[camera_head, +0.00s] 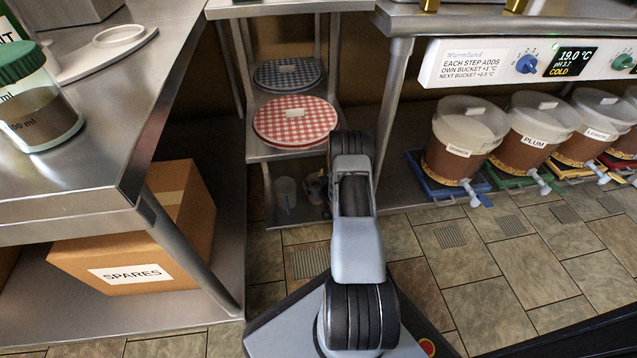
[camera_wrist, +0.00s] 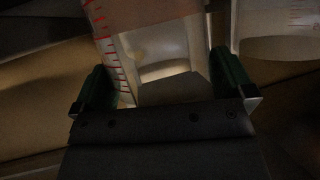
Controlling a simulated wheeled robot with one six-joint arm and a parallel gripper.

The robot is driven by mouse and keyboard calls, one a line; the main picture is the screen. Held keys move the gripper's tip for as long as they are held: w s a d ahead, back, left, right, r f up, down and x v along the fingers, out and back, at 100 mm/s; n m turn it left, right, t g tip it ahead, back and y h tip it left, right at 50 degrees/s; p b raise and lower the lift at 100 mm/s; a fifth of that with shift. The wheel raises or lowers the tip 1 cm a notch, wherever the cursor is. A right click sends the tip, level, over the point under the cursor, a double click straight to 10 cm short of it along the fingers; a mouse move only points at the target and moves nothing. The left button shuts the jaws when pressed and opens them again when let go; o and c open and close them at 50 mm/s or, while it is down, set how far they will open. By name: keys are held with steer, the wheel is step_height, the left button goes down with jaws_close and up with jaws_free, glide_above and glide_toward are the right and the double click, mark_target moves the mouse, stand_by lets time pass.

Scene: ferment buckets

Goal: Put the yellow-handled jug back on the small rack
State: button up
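My gripper (camera_wrist: 163,70) is in the wrist view with its two green-tipped fingers wide apart. A clear jug with red scale marks (camera_wrist: 110,62) shows between and beyond the fingers, tilted in the picture. I cannot tell whether the fingers touch it. No yellow handle shows clearly. In the head view my arm reaches down to the small rack (camera_head: 255,152) and hides the gripper. A clear cup or jug with a blue part (camera_head: 286,193) stands on its lowest shelf. A small yellowish-brown thing (camera_head: 314,187) beside it, near my arm, is too small to identify.
Another clear vessel with faint orange marks (camera_wrist: 272,35) is close at the right in the wrist view. A spares box (camera_head: 130,250) is left; several buckets (camera_head: 465,135) stand right.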

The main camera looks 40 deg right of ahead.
steer(key=shift+s+r, duration=0.1)
steer(key=shift+r, duration=0.2)
steer(key=p+v, duration=0.4)
steer(key=v, duration=0.7)
steer(key=shift+s+p, duration=0.35)
steer(key=shift+p, duration=0.05)
steer(key=shift+a, duration=0.1)
